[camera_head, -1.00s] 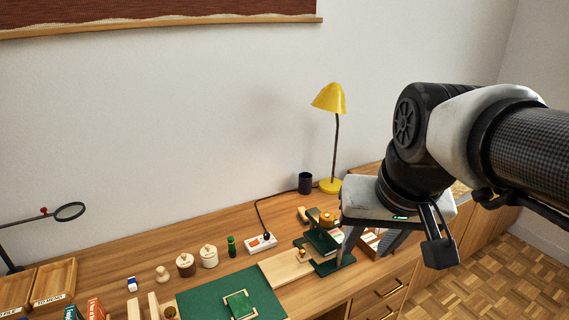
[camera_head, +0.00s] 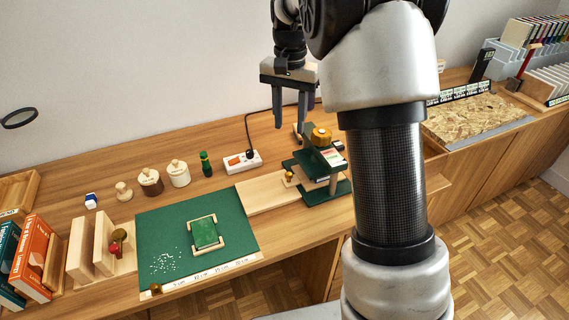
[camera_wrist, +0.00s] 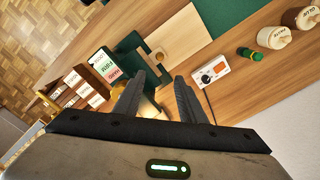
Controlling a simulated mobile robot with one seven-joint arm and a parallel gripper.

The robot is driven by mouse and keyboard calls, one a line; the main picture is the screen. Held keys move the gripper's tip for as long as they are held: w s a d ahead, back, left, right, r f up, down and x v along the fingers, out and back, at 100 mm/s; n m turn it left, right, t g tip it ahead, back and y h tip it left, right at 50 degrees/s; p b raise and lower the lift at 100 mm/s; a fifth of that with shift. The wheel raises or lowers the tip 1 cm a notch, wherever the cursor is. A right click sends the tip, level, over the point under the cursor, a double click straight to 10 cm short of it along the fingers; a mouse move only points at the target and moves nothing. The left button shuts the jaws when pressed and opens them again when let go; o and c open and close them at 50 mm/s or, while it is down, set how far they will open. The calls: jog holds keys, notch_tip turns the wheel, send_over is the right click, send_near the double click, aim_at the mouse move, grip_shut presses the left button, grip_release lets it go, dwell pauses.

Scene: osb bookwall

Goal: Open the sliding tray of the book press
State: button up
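The book press (camera_head: 322,190) has dark green plates and an orange-gold knob (camera_head: 320,136) on top. It stands on the desk right of centre in the head view. The sliding tray's pale wooden front (camera_head: 297,183), with a small brass knob (camera_head: 290,175), shows at the press's left side, facing a flat wooden board (camera_head: 266,192). The press (camera_wrist: 128,44) and small knob (camera_wrist: 157,55) also show in the wrist view. My gripper (camera_head: 291,126) is open and empty, fingers down, above and behind the press. My arm hides the area right of the press.
A green cutting mat (camera_head: 150,232) lies further left. Jars (camera_head: 178,174) and a green bottle (camera_head: 206,164) stand along the back. Books (camera_head: 38,256) stand at the left.

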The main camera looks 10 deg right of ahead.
aim_at(289, 174)
notch_tip(289, 174, down, 17)
jog(key=b, duration=0.3)
jog(key=shift+s+r+b, duration=0.1)
jog(key=shift+b, duration=0.25)
grip_shut()
